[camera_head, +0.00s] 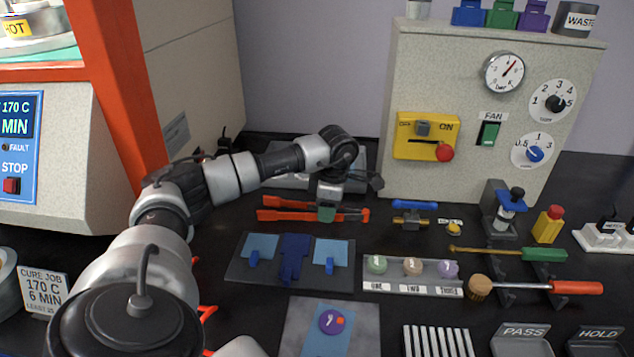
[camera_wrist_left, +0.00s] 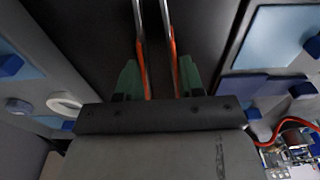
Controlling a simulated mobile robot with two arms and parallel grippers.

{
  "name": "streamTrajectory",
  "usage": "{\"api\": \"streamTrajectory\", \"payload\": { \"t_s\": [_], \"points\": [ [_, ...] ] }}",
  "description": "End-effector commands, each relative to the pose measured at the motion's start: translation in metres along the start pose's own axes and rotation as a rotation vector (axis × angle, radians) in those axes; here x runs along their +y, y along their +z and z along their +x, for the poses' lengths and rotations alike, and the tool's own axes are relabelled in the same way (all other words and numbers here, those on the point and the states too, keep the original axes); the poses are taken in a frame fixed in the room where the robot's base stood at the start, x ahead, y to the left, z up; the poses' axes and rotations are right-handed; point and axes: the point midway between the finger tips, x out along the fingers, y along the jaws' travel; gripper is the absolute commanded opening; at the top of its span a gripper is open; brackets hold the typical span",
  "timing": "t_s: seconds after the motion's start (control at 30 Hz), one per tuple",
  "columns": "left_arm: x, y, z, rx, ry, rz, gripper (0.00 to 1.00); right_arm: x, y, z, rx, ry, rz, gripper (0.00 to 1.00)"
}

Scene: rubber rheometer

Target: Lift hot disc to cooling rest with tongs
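The tongs (camera_head: 285,203) have orange arms and lie on the dark table behind the blue cloths. My left gripper (camera_head: 327,212) reaches down over their middle with green fingertips. In the left wrist view the tongs (camera_wrist_left: 160,70) show metal and orange arms running between my two green fingertips (camera_wrist_left: 159,82). The fingers stand apart, close beside both arms; whether they press on them is unclear. A white ridged rack (camera_head: 437,342), possibly the cooling rest, is at the bottom edge. I cannot identify the hot disc; a HOT label (camera_head: 18,28) shows on the press, upper left. My right gripper is out of view.
A purple disc (camera_head: 332,322) lies on a blue sheet. A tray (camera_head: 412,290) holds three discs labelled one, two, three. A brush (camera_head: 535,288) and a green-handled tool (camera_head: 515,254) lie right. A panel box (camera_head: 440,60) stands behind. PASS (camera_head: 525,342) and HOLD (camera_head: 600,340) trays are front right.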

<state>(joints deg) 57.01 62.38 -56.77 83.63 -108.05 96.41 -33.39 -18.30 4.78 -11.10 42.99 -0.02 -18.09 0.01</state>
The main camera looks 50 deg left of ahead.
Motion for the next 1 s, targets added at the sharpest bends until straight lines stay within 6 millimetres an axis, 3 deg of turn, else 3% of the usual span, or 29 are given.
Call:
{"api": "streamTrajectory", "payload": {
  "t_s": [0.17, 0.4, 1.0],
  "points": [
    [0.0, 0.0, -0.003, -0.001, 0.001, 0.0, 0.36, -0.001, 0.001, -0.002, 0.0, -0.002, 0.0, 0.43],
    [0.0, -0.004, -0.038, -0.002, 0.002, 0.0, 0.36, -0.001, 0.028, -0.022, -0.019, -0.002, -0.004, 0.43],
    [0.0, -0.012, -0.119, -0.001, 0.0, 0.0, 0.36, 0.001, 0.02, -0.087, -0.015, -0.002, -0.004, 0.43]
  ]
}}
